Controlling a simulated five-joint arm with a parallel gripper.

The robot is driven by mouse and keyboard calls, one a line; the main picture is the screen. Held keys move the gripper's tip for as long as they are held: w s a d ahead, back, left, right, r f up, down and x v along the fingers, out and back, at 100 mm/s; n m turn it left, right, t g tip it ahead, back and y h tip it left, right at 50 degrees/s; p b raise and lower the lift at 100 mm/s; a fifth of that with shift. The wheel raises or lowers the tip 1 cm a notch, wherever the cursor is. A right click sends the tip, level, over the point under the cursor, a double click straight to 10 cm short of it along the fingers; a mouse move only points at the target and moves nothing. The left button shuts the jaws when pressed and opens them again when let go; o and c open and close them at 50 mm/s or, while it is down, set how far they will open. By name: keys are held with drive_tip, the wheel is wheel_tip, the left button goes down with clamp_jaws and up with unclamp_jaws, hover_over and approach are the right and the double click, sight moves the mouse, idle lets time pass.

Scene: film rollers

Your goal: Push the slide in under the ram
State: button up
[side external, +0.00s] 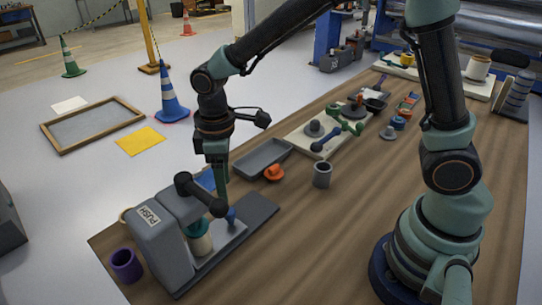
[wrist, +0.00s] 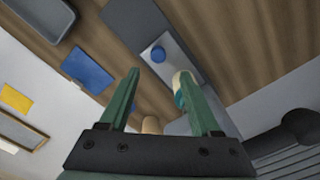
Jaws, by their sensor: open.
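A grey press (side external: 165,245) marked PUSH stands at the table's near left corner. The slide (side external: 232,230), a pale grey plate with a blue knob, lies on the press's dark base and sticks out to the right. It also shows in the wrist view (wrist: 185,68), with the knob just beyond my fingertips. A cream cylinder with a teal top (side external: 200,240) stands by the press head; I cannot tell whether it touches the slide. The ram itself is not clearly visible.
The press's dark lever (side external: 200,195) sticks out close to my gripper. A purple cup (side external: 126,265) stands left of the press. A grey tray (side external: 264,158), an orange piece (side external: 274,173) and a grey cup (side external: 322,174) lie beyond.

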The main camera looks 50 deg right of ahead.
wheel_tip(320, 180, up, 4)
drive_tip(key=shift+r, duration=0.2)
drive_tip(key=s+d+r+m+t, duration=0.2)
drive_tip(key=s+d+r+m, duration=0.2)
drive_tip(key=d, duration=0.3)
drive_tip(key=s+d+r+m+t, duration=0.3)
drive_tip(key=s+d+r+m, duration=0.1)
drive_tip(key=d, duration=0.4)
drive_tip(key=shift+s+r+m+t, duration=0.25)
drive_tip(key=shift+r+m+t, duration=0.05)
drive_tip(key=shift+m, duration=0.2)
